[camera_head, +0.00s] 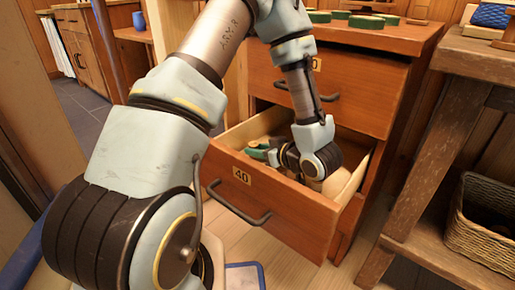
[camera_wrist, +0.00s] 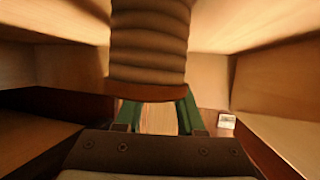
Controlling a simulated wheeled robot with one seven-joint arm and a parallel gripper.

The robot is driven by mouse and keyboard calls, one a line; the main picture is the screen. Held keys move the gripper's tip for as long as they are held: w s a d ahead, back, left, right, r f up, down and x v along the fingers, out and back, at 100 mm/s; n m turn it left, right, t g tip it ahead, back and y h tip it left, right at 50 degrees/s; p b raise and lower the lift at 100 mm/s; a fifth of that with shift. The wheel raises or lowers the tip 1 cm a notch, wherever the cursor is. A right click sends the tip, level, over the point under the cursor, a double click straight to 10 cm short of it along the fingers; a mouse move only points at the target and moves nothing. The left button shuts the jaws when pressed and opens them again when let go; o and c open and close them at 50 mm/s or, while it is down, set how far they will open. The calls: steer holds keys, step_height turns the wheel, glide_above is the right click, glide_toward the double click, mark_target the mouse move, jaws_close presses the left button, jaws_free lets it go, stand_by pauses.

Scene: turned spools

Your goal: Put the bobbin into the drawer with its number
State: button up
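The drawer (camera_head: 233,196) numbered 40 is pulled out of the cabinet. My gripper (camera_head: 259,152) is inside it, low and pointing left, with green fingers. In the wrist view my gripper (camera_wrist: 158,118) shows a green finger on each side, with a gap between that shows a pale striped surface. The bobbin (camera_wrist: 150,45), wound in ribbed grey-brown with a brown flange, stands above the fingers in that view. Its flange covers the fingertips, so the contact is hidden. In the head view I cannot make out the bobbin clearly.
Drawer walls (camera_wrist: 278,75) rise on both sides of my gripper. A small white tag (camera_wrist: 227,121) lies to the right. A closed drawer (camera_head: 350,88) is above the open one. Green rings (camera_head: 366,21) lie on the cabinet top. A wooden bench and a wicker basket (camera_head: 484,234) stand at right.

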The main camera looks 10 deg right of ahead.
steer(key=o, duration=0.5)
steer(key=shift+c, duration=0.2)
steer(key=shift+r, duration=0.25)
steer(key=p+v, duration=0.1)
steer(key=v, duration=0.2)
steer(key=p+v, duration=0.1)
steer(key=v, duration=0.2)
steer(key=shift+s+d+r+p, duration=0.15)
steer(key=shift+r+p, duration=0.15)
steer(key=shift+r, duration=0.25)
steer(key=shift+s+d, duration=0.2)
steer(key=shift+s, duration=0.25)
